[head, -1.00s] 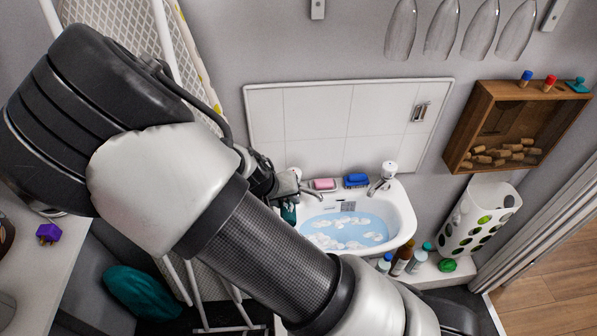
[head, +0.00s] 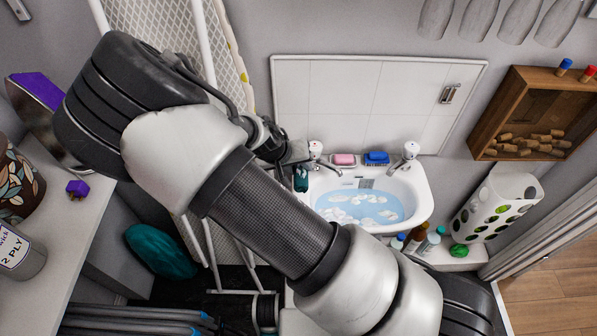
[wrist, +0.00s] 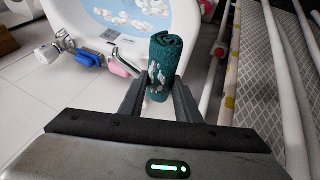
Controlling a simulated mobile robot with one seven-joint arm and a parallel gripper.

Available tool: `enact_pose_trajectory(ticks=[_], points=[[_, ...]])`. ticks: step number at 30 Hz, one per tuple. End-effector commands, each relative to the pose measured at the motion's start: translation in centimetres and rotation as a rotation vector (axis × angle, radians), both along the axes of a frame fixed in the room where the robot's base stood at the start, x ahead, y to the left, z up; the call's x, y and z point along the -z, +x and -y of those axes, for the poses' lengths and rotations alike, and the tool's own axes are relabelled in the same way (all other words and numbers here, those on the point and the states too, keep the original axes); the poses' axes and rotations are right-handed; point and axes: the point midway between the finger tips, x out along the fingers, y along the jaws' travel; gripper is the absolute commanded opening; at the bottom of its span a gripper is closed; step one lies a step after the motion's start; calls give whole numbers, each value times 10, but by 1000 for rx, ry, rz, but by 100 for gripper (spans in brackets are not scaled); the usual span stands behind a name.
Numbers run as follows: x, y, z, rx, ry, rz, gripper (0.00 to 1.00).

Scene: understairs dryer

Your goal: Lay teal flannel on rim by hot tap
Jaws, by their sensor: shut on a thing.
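The teal flannel (head: 301,179) is a dark teal roll with pale marks, held upright. My gripper (wrist: 158,98) is shut on it, one finger on each side, and it stands out beyond the fingertips (wrist: 165,62). In the head view it hangs at the left end of the white basin (head: 427,195), close to the left tap (head: 316,151). I cannot tell whether it touches the rim. The right tap (head: 410,151) stands at the other back corner. Hot or cold marks are too small to read. My arm covers part of the basin's left front.
Pink soap (head: 343,160) and a blue brush (head: 376,158) lie between the taps. Foamy water (head: 365,207) fills the basin. Several bottles (head: 417,236) stand at its front right. An ironing board (head: 233,60) leans on the wall left of the basin.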

Motion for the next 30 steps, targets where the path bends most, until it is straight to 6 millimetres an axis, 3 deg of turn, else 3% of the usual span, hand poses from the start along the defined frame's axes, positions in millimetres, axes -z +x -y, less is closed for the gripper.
enact_pose_trajectory(ticks=[5, 18, 30], points=[[17, 13, 0, 1, 0, 1, 8], [56, 12, 0, -1, 0, 0, 8], [63, 12, 0, 0, 0, 0, 8]])
